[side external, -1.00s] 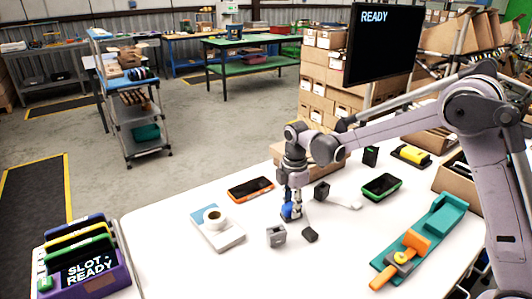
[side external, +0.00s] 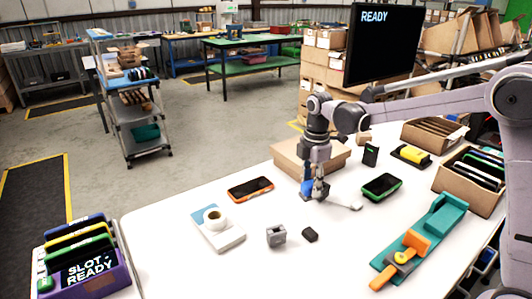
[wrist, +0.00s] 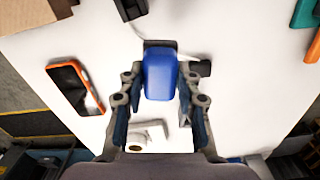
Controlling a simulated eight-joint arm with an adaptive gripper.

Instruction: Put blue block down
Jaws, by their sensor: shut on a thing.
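The blue block (side external: 307,188) is in my gripper (side external: 312,196), over the middle of the white table. In the wrist view the blue block (wrist: 160,77) sits between the two fingers of my gripper (wrist: 160,88). The fingers are shut on it. The gap between the block's underside and the table cannot be judged clearly. A dark thing partly shows just beyond the block in the wrist view.
An orange-edged phone (side external: 250,189) lies left of my gripper. A tape roll on a box (side external: 222,237), a grey block (side external: 276,236) and a small black block (side external: 310,235) are nearer. A green-edged device (side external: 381,187) lies right; a carton (side external: 290,157) stands behind.

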